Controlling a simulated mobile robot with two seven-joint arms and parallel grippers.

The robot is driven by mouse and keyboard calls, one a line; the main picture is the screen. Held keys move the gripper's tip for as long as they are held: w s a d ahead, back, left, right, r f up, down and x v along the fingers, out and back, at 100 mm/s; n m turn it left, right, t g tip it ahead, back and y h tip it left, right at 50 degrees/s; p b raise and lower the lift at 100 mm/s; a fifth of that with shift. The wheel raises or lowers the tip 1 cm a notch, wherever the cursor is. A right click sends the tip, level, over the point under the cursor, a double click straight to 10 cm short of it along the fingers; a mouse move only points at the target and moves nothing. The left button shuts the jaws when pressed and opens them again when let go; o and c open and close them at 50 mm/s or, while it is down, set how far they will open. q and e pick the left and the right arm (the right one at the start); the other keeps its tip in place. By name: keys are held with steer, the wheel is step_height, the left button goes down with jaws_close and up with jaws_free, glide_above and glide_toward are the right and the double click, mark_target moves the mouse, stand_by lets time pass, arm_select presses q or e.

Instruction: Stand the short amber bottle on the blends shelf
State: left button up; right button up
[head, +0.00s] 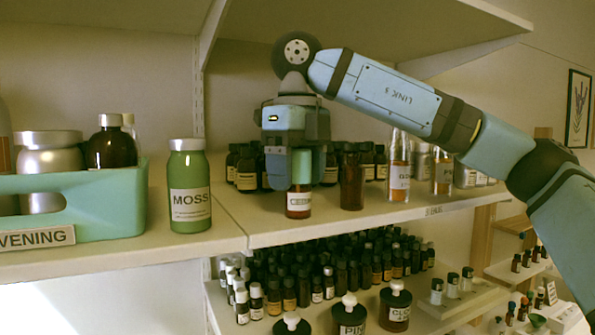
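A short amber bottle (298,203) with a green cap and a white label hangs upright below my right gripper (299,168). The gripper points straight down, and its fingers are on either side of the green cap, closed on it. The bottle's base is at or just above the board of the middle shelf (270,228); I cannot tell whether it touches. A taller brown bottle (352,182) stands just to the right. My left gripper is out of view.
Several dark bottles (245,168) stand behind, and amber spray bottles (399,172) stand to the right. Crowded bottle rows (305,292) fill the shelf below. An upper shelf (370,30) overhangs.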

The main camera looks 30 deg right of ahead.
steer(key=shift+s+r, duration=0.1)
steer(key=shift+r, duration=3.85)
steer(key=shift+f, duration=0.1)
